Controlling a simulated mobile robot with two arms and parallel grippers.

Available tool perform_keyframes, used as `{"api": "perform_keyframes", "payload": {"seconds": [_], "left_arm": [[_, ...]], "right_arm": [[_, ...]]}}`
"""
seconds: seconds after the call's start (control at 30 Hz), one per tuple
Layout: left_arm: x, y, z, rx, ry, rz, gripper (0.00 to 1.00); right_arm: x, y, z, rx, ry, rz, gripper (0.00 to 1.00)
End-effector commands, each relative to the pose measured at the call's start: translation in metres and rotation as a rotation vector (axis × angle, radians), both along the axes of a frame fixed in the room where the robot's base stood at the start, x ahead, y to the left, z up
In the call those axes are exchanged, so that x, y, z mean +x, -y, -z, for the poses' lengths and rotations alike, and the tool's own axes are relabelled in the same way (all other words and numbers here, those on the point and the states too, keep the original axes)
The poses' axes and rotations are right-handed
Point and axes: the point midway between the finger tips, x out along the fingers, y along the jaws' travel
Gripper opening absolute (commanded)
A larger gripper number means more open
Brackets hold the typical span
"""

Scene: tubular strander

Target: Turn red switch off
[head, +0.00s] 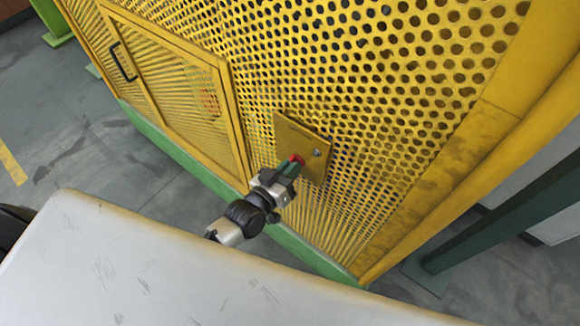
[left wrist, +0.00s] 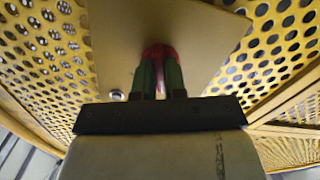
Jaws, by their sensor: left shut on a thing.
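The red switch (head: 297,158) sits on a yellow square plate (head: 290,130) on the perforated yellow guard. My left gripper (head: 292,166) is at the switch, with its green fingers shut on it. In the left wrist view the red switch (left wrist: 158,53) shows between and above the two green fingertips (left wrist: 159,75). The fingers cover much of the switch, so its exact turn angle cannot be told. My right gripper is not in view.
A small round silver fitting (head: 317,153) is on the plate beside the switch. A framed yellow door (head: 230,115) with a black handle (head: 123,62) is to the left. A green base rail (head: 170,150) runs along the guard's foot. Grey floor (head: 60,110) is open at left.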

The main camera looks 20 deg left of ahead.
Motion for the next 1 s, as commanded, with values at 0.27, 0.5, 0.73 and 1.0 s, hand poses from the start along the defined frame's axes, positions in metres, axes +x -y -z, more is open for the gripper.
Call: {"api": "perform_keyframes", "payload": {"seconds": [0.27,0.5,0.73,1.0], "left_arm": [[-0.0001,-0.0004,0.0006,-0.22,-0.081,0.0,0.0],[-0.0002,0.0,0.0005,-0.352,-0.129,0.0,0.0],[-0.0003,0.0002,0.0004,-0.42,-0.153,0.0,0.0],[-0.0003,0.0002,0.0003,-0.441,-0.161,0.0,0.0]], "right_arm": [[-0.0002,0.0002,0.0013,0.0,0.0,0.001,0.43],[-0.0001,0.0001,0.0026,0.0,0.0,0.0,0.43],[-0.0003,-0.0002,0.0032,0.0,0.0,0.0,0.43],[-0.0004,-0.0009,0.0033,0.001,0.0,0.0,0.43]]}}
